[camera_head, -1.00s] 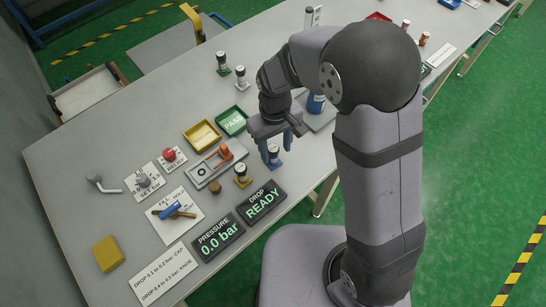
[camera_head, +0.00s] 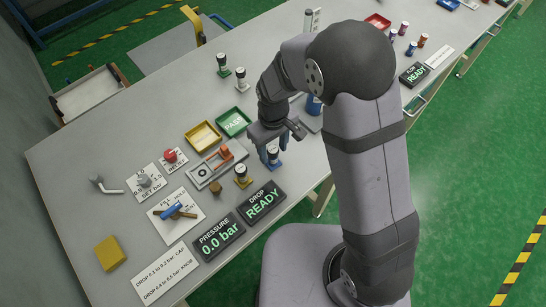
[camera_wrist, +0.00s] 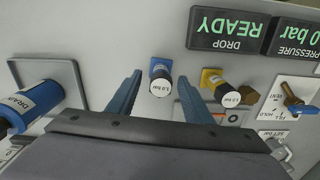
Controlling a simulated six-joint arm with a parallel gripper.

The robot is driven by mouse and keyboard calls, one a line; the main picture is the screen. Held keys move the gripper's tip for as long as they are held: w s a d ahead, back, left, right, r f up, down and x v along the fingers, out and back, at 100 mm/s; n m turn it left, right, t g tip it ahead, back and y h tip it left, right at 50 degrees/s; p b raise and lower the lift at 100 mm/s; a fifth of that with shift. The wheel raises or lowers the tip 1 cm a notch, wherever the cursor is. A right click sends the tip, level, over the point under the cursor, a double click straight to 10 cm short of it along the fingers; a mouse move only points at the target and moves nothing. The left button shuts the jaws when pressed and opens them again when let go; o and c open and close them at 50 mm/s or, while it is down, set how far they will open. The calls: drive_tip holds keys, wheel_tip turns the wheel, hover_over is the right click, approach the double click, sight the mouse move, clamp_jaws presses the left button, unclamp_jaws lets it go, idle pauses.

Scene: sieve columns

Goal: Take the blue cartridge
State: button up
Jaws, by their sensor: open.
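The blue cartridge (camera_head: 273,158) stands upright on the grey bench, with a blue base, dark body and pale top. In the wrist view the blue cartridge (camera_wrist: 160,72) shows its blue base and a round white end label reading bar. My gripper (camera_head: 279,143) is open just above and behind it in the head view. In the wrist view my gripper's (camera_wrist: 160,78) two blue fingers lie on either side of the cartridge, with visible gaps. I cannot tell whether the fingers are down at its height.
A yellow-based cartridge (camera_head: 241,174) stands close to the left. The DROP READY display (camera_head: 262,202) lies in front. A grey fixture with orange parts (camera_head: 216,166) and a green PASS tray (camera_head: 233,122) are left. A blue DRAIN bottle (camera_wrist: 40,98) is beside my gripper.

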drive_tip(key=shift+f+p, duration=0.4)
drive_tip(key=shift+f, duration=1.45)
drive_tip(key=shift+c, duration=0.7)
clamp_jaws()
drive_tip(key=shift+r, duration=0.1)
drive_tip(key=shift+r+b, duration=0.9)
drive_tip(key=shift+r, duration=4.05)
